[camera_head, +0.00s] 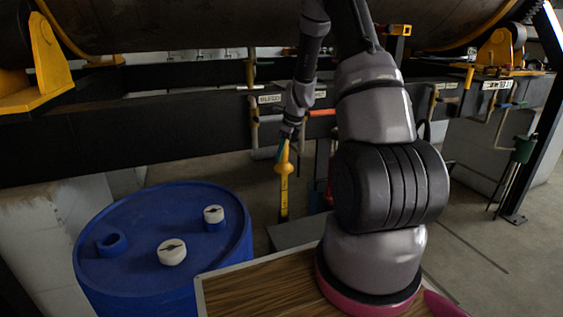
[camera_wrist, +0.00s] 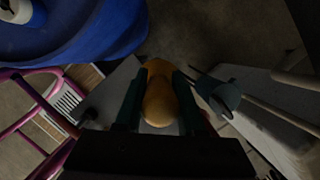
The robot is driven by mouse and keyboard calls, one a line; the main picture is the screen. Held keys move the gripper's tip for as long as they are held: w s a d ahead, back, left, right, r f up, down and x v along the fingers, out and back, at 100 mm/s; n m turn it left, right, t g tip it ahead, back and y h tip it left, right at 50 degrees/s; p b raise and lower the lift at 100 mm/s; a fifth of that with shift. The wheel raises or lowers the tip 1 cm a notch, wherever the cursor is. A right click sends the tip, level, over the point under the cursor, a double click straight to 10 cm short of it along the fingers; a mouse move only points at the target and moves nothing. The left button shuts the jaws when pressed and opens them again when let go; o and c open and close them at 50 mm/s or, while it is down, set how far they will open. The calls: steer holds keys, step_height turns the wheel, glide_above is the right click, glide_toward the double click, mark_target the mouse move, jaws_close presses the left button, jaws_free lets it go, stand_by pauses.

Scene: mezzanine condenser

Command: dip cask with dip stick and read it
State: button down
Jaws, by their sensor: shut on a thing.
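The cask is a blue drum (camera_head: 150,283) standing upright at the lower left. Its lid has an open-looking blue collar (camera_head: 112,243) on the left and two white caps, one near the front (camera_head: 172,252) and one at the right (camera_head: 213,214). My gripper (camera_head: 286,142) is to the right of the drum and apart from it. It is shut on the yellow dip stick (camera_head: 284,170), which hangs about upright with dark marks along it. In the wrist view, the stick's rounded yellow handle (camera_wrist: 158,98) sits between my dark fingers. The drum (camera_wrist: 90,38) shows at upper left.
A large dark tank (camera_head: 200,22) on yellow saddles and a dark beam (camera_head: 130,128) run behind. A grey block (camera_head: 298,232) is on the floor beyond the drum. A green holder (camera_head: 523,149) with thin rods hangs at the right. Floor at right is largely clear.

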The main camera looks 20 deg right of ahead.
step_height(320, 180, up, 21)
steer(key=shift+f, duration=0.2)
stand_by(0.9)
stand_by(0.3)
